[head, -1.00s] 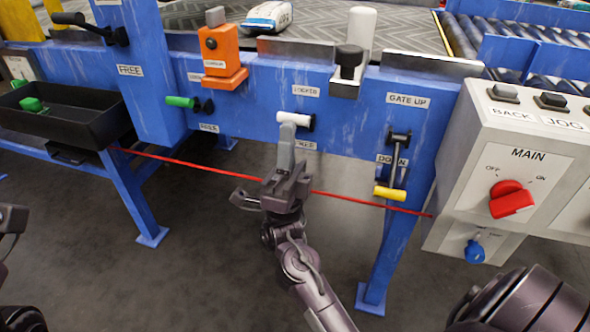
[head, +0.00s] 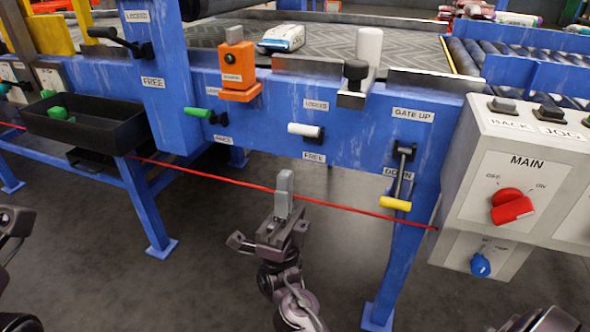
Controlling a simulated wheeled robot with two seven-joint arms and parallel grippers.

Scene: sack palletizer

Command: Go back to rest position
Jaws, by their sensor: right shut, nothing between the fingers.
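My right gripper (head: 284,190) is shut and empty. It points up in the lower middle of the head view, in front of the blue frame and below the white-handled lever (head: 305,130), apart from it. The red cord (head: 345,206) runs across the view at the height of its fingers; I cannot tell whether they touch. Part of my left arm (head: 12,222) shows at the left edge. I cannot tell the state of its gripper.
The blue frame (head: 255,110) carries a green-handled lever (head: 198,112), a yellow-handled gate lever (head: 396,203) and an orange block (head: 237,70). A control box (head: 470,200) with a red MAIN knob (head: 512,206) stands right. A black tray (head: 90,130) is at left. Open floor lies below.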

